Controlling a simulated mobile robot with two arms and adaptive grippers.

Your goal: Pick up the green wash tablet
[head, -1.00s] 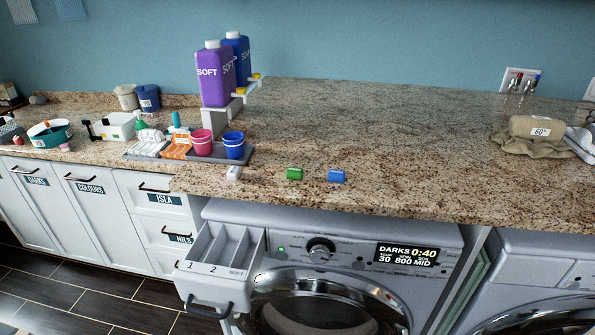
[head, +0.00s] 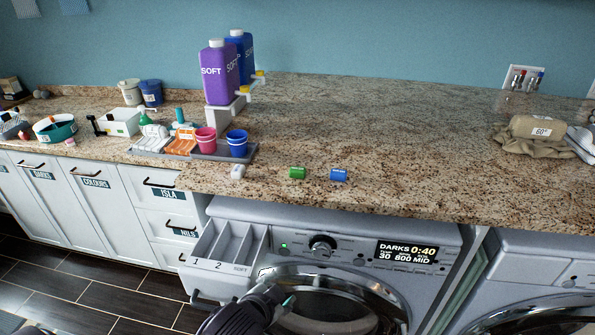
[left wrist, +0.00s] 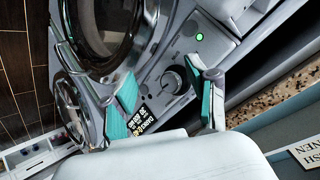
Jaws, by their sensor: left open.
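The green wash tablet (head: 297,173) lies on the granite worktop near its front edge. A white tablet (head: 238,171) lies to its left and a blue tablet (head: 339,175) to its right, both apart from it. My left gripper (head: 284,300) is low in front of the washing machine door, below the worktop and well below the green tablet. In the left wrist view the left gripper (left wrist: 168,100) is open, its teal-padded fingers wide apart with nothing between them. The tablet does not show in that view. My right gripper is not in view.
The detergent drawer (head: 228,255) of the washing machine (head: 360,235) stands pulled out, left of my gripper. A grey tray (head: 250,153) with scoops and cups, and purple (head: 217,75) and blue softener bottles, stand behind the tablets. The worktop right of the blue tablet is clear.

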